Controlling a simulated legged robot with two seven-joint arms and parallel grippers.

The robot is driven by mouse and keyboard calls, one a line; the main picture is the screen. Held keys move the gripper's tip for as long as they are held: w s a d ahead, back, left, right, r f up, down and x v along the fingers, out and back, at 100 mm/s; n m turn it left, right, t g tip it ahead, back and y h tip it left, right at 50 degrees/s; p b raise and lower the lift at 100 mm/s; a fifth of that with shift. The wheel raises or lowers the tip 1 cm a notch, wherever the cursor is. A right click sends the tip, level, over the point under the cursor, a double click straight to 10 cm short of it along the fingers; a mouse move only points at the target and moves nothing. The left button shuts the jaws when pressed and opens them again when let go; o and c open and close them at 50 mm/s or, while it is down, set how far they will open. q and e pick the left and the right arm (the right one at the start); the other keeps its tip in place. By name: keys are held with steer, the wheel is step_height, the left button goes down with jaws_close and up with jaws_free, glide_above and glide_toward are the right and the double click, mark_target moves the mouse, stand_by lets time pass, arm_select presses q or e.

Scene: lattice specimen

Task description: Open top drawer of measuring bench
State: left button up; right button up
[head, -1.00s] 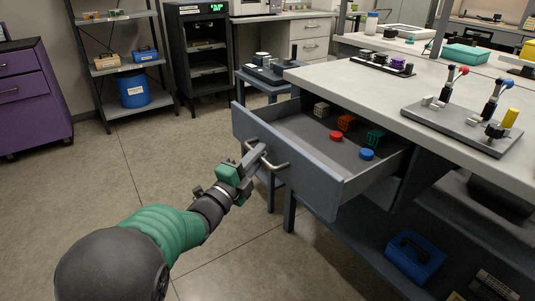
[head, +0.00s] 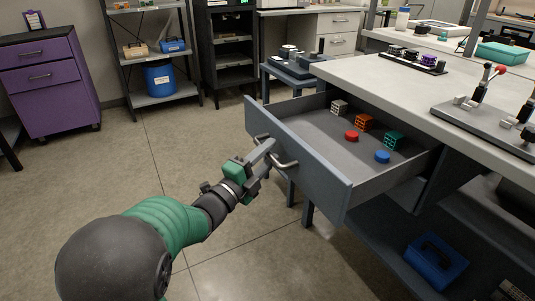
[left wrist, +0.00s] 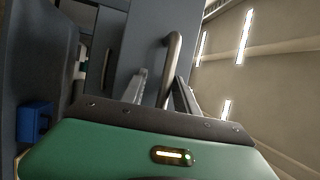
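The top drawer (head: 300,150) of the measuring bench (head: 385,82) stands well open, with its grey-blue front away from the bench. Its metal bar handle (head: 286,164) is on the drawer front. My left gripper (head: 270,150) is at the handle, its fingers on either side of the bar. In the left wrist view, the handle (left wrist: 174,55) runs between the two fingers (left wrist: 161,85), close to the right one. My right gripper is not in view.
A blue box (head: 436,262) sits on the lower shelf. The floor left of the drawer is clear.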

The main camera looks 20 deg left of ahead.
arm_select(q)
steer(key=shift+s+a+r, duration=0.1)
steer(key=shift+r, duration=0.05)
steer(key=shift+s+a, duration=0.1)
steer(key=shift+s, duration=0.2)
steer(key=b+v, duration=0.7)
steer(key=v, duration=0.9)
